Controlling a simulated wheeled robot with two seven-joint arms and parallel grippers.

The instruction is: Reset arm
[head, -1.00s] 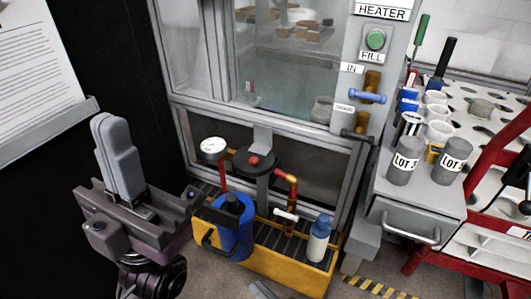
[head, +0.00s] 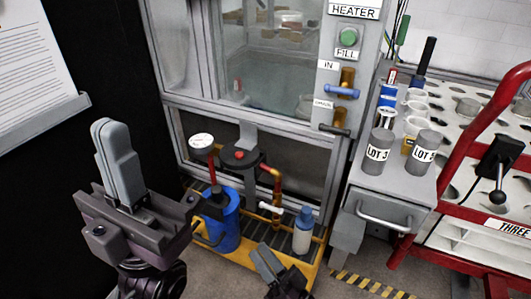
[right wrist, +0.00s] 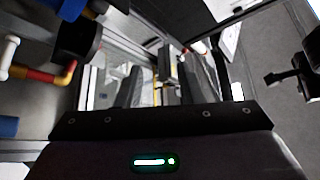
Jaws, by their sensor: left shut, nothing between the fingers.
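My left gripper (head: 114,130) stands at the left of the head view, its two grey fingers pressed together and pointing up. Nothing is between them, and it is in free space in front of the dark panel. My right gripper (head: 266,260) shows at the bottom middle of the head view, in front of the yellow tray (head: 277,275). In the right wrist view its two dark fingers (right wrist: 167,80) stand apart with a gap between them. I see nothing held in the gap.
A blue container (head: 226,225) and a blue-and-white bottle (head: 303,235) stand in the tray, beside red and copper pipework (head: 276,190). A grey drawer cabinet (head: 375,205) bears cups labelled LOT. A red-framed rack (head: 425,215) stands right. Striped tape marks the floor.

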